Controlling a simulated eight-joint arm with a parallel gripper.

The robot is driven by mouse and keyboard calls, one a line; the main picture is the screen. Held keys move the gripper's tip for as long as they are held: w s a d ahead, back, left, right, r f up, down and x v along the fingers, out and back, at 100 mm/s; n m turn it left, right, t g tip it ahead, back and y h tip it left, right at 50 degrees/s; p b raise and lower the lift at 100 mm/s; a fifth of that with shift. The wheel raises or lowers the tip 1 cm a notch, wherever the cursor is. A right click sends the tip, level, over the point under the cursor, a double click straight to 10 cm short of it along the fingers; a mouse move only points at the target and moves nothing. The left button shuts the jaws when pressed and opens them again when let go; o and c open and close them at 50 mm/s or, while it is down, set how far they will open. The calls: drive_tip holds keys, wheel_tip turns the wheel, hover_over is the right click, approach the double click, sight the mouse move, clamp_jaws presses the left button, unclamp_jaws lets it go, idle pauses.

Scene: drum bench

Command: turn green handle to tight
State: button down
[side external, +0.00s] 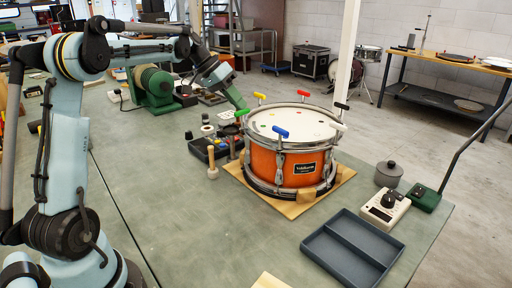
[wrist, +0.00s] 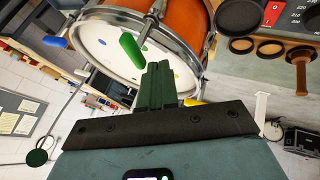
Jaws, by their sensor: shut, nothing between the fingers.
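The drum (side external: 276,160) has an orange shell, a chrome rim and a pale head, and several coloured T-handles stand around its rim. The green handle (side external: 241,112) is at the rim's left side, just below the tip of my gripper (side external: 238,101). In the wrist view the green handle (wrist: 132,50) lies just beyond and left of my green fingers (wrist: 156,82). The fingers are together and empty. A small gap seems to separate them from the handle, but I cannot tell its depth.
The blue handle (side external: 281,131) and yellow handle (side external: 259,96) flank the green one; the red handle (side external: 303,93) is farther right. The drum sits on a tan board (side external: 300,206). A black tray (side external: 203,152) and wooden mallet (side external: 212,165) stand left. An empty grey tray (side external: 352,250) lies in front.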

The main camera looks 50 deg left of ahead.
drive_tip(key=s+a+r, duration=0.4)
drive_tip(key=a+r, duration=0.4)
drive_tip(key=s+d+f+y, duration=0.2)
drive_tip(key=d, duration=0.6)
drive_tip(key=s+d+f+y, duration=0.1)
drive_tip(key=d, duration=0.7)
drive_tip(key=s+d+f+t+y, duration=0.1)
drive_tip(key=s+d+f+y, duration=0.1)
drive_tip(key=s+d+f, duration=0.9)
drive_tip(key=shift+d+f+m+t, duration=0.2)
drive_tip(key=shift+f+m+t, duration=0.1)
drive_tip(key=shift+f+t, duration=0.1)
drive_tip(key=c, duration=1.8)
unclamp_jaws()
